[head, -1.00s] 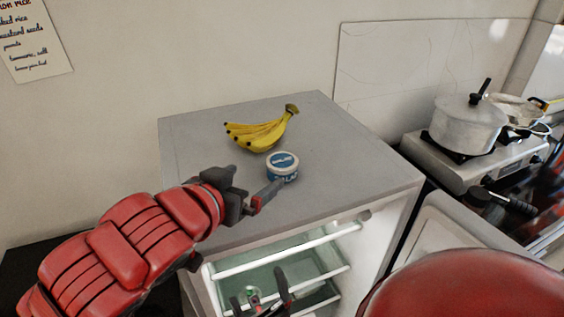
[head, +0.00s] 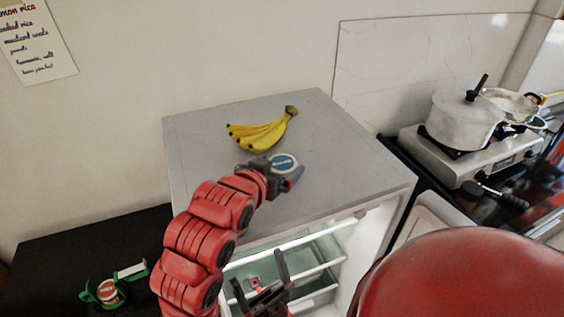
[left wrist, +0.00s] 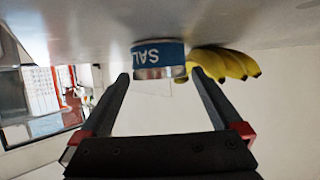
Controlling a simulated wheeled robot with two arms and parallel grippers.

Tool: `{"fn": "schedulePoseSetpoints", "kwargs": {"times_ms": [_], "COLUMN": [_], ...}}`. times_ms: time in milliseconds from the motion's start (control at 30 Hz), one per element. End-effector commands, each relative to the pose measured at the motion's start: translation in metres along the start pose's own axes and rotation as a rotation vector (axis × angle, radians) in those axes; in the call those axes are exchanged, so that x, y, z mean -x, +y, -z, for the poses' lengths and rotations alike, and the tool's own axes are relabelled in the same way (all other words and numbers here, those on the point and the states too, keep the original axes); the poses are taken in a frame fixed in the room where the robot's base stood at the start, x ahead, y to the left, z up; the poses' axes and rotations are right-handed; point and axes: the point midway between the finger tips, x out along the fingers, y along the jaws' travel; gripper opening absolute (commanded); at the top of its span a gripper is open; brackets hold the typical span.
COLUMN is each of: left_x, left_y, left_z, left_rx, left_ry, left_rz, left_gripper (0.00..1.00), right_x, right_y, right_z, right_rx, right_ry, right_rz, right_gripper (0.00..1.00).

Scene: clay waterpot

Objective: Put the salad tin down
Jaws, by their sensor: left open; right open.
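The salad tin (head: 285,161), small and round with a blue and white lid, stands upright on the grey top of the fridge (head: 345,165). My left gripper (head: 281,171) is open at the tin, with its fingers on either side. In the left wrist view, which is upside down, the tin (left wrist: 158,55) shows its blue label between the open fingertips (left wrist: 160,76). I cannot tell whether either finger touches it. My right gripper (head: 264,285) is open and empty, low in front of the open fridge.
Bananas (head: 258,134) lie just behind the tin. The fridge top is clear to the right. A pot (head: 465,121) stands on a stove (head: 470,158) at the right. A green holder with a small tin (head: 107,292) is on a dark surface at lower left.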

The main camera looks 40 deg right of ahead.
Motion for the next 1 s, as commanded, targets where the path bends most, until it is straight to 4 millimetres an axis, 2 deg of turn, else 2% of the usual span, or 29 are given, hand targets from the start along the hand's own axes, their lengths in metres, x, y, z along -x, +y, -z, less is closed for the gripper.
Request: {"fn": "schedulePoseSetpoints", "kwargs": {"times_ms": [33,200,467,900,933,1000], "left_x": [-0.006,-0.021,-0.023,-0.023,-0.023,-0.023], "left_y": [0.002,0.000,0.000,0.000,0.000,0.000], "left_z": [0.002,0.000,0.000,0.000,0.000,0.000], "left_rx": [0.001,0.001,0.001,0.001,0.001,0.001], "left_ry": [-0.010,-0.005,-0.001,-0.001,-0.001,-0.001], "left_rz": [-0.002,0.000,0.000,0.000,0.000,0.000], "left_gripper": [1.00,1.00,0.98,0.19,0.15,0.15], "right_x": [-0.010,-0.014,-0.013,-0.013,-0.013,-0.013], "right_y": [0.001,0.001,0.001,0.001,0.001,0.001], "right_z": [0.002,0.002,0.002,0.002,0.002,0.002], "right_rx": [0.000,0.000,0.000,0.000,0.000,0.000], "right_ry": [0.000,0.000,0.000,0.000,0.000,0.000], "right_rz": [0.000,0.000,0.000,0.000,0.000,0.000], "right_gripper": [1.00,1.00,1.00,1.00,1.00,1.00]}}
